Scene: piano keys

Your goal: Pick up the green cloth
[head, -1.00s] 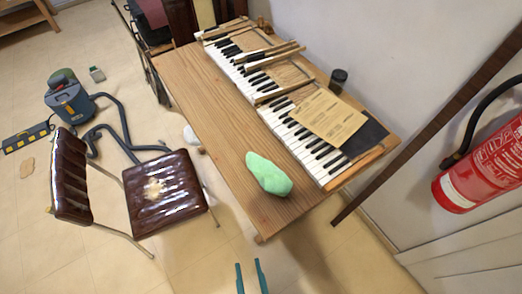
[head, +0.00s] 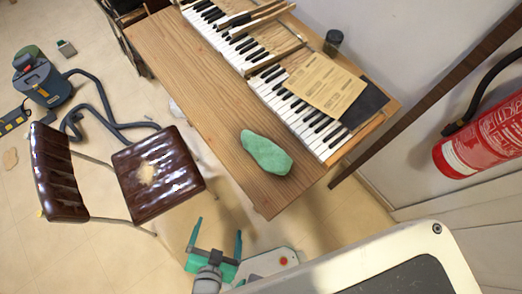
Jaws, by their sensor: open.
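The green cloth (head: 267,153) lies as a rounded lump on the wooden table (head: 190,72), near its front end and just left of the piano keys. My gripper (head: 217,232) shows at the bottom middle, beyond the table's near corner and apart from the cloth. Its two teal fingers are spread and point up the picture toward the table. Nothing is between them.
A brown chair (head: 160,175) stands left of the table. A red fire extinguisher (head: 485,140) is at the right wall.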

